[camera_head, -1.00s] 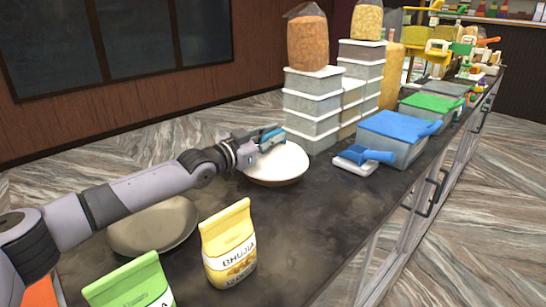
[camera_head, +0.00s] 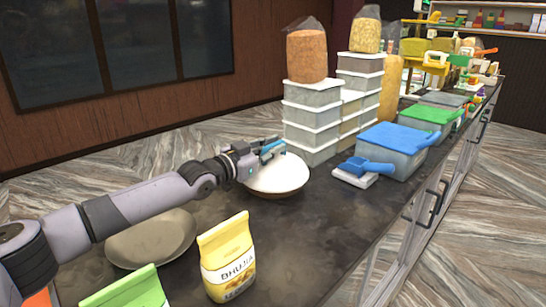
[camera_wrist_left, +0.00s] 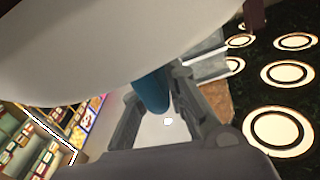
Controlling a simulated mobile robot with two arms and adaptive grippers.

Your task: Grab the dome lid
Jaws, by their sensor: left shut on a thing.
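The dome lid (camera_head: 278,176) is a smooth white dome with a blue knob on top, on the dark counter in the head view. It sits over a brown rim (camera_head: 279,194); whether there is a gap between them I cannot tell. My left gripper (camera_head: 266,149) is shut on the lid's blue knob from the left. In the left wrist view, the white dome (camera_wrist_left: 110,50) fills the top, and the blue knob (camera_wrist_left: 150,92) lies between my two fingers (camera_wrist_left: 158,100). My right gripper is not in view.
Stacked grey boxes (camera_head: 310,122) with white lids stand just behind the dome. A blue scoop (camera_head: 370,165) and blue-lidded tub (camera_head: 398,138) are to the right. A shallow beige dish (camera_head: 152,240) and yellow snack bag (camera_head: 227,260) are in front.

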